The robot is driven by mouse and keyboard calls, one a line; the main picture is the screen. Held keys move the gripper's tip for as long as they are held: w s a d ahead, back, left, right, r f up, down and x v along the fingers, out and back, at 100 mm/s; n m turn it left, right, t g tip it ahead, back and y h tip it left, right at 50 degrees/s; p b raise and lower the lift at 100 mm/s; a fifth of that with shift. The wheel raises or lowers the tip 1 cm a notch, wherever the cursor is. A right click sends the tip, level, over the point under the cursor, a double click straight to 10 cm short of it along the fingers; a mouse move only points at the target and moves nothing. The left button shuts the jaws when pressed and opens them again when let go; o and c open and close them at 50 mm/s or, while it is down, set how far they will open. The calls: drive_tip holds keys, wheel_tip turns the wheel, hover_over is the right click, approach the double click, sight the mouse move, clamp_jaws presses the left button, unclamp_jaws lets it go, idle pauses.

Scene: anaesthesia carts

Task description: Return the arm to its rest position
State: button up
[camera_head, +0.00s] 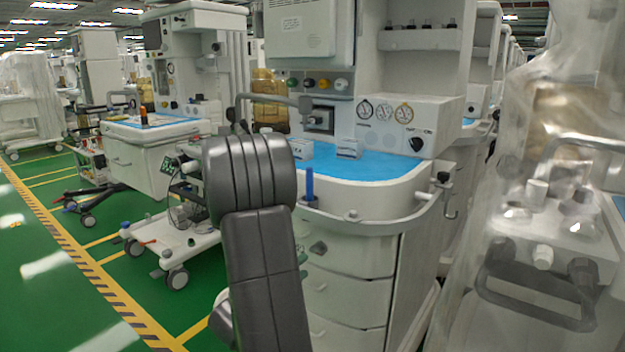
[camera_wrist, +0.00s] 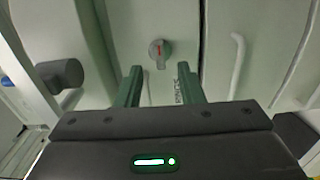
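My dark grey arm (camera_head: 262,260) rises from the bottom middle of the head view and stands in front of the nearest anaesthesia cart (camera_head: 345,245). Its far end and my gripper are hidden in that view. In the wrist view, my gripper (camera_wrist: 159,80) shows two green-grey fingers standing apart with nothing between them. Beyond the fingertips is a pale cart front with a small round grey knob (camera_wrist: 160,49) bearing a red mark. I cannot tell how far the fingers are from it.
A plastic-covered machine (camera_head: 545,200) stands close on the right. Another cart (camera_head: 150,150) stands at left. Green floor (camera_head: 50,290) is clear at lower left. A white handle (camera_wrist: 237,62) is right of the knob.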

sight(318, 253)
drive_tip(key=p+v, duration=0.1)
drive_tip(key=v, duration=0.6)
drive_tip(key=b+x, duration=0.2)
drive_tip(key=x, duration=1.1)
drive_tip(key=shift+w+d+b, duration=0.1)
drive_tip(key=shift+d+b, duration=0.1)
drive_tip(key=shift+b, duration=0.1)
drive_tip(key=shift+w+r+n, duration=0.1)
drive_tip(key=shift+w+n, duration=0.1)
drive_tip(key=shift+n, duration=0.1)
drive_tip(key=n+p, duration=0.3)
drive_tip(key=shift+r, duration=0.35)
drive_tip(key=n+p, duration=0.4)
drive_tip(key=p, duration=0.2)
drive_tip(key=shift+a+r, duration=0.1)
drive_tip(key=shift+r, duration=0.05)
drive_tip(key=n+p, duration=0.3)
drive_tip(key=p, duration=0.3)
drive_tip(key=shift+a+r+n, duration=0.1)
drive_tip(key=shift+n, duration=0.2)
drive_tip(key=shift+n+p, duration=0.6)
drive_tip(key=shift+p, duration=0.15)
drive_tip(key=shift+f, duration=0.2)
